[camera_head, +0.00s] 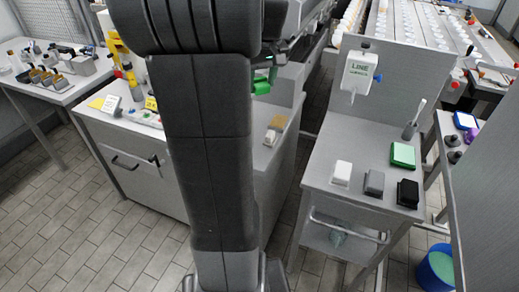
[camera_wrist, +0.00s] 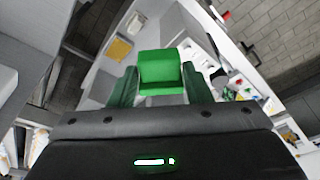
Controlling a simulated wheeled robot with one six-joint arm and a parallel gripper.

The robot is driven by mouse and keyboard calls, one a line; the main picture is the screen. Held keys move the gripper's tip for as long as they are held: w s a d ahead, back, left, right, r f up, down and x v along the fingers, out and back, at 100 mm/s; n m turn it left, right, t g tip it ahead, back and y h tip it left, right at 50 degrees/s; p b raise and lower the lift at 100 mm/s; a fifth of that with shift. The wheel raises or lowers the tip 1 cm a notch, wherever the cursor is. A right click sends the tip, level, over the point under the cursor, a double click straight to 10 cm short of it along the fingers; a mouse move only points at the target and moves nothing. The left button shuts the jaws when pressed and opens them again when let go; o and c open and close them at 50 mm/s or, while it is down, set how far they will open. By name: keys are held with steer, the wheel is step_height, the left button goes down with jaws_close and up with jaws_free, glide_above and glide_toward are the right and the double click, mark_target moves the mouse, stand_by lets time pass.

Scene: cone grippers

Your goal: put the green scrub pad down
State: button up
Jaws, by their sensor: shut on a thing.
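The green scrub pad (camera_wrist: 160,68) sits between the two fingers of my gripper (camera_wrist: 160,86) in the wrist view. The fingers are shut on it from both sides. In the head view the pad (camera_head: 262,86) shows just right of my arm column, apparently above the grey counter (camera_head: 289,92). The gripper itself is mostly hidden there behind my arm. Bare counter surface shows near the pad in the wrist view.
A tan square (camera_head: 279,122) and a small white block (camera_head: 270,138) lie on the counter. A gap separates counter and table.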

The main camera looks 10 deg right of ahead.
step_height(320, 180, down, 25)
steer(key=shift+f+b, duration=0.15)
steer(key=shift+b, duration=0.2)
steer(key=shift+f, duration=0.15)
steer(key=o, duration=1)
steer(key=shift+o, duration=0.2)
steer(key=v, duration=1.2)
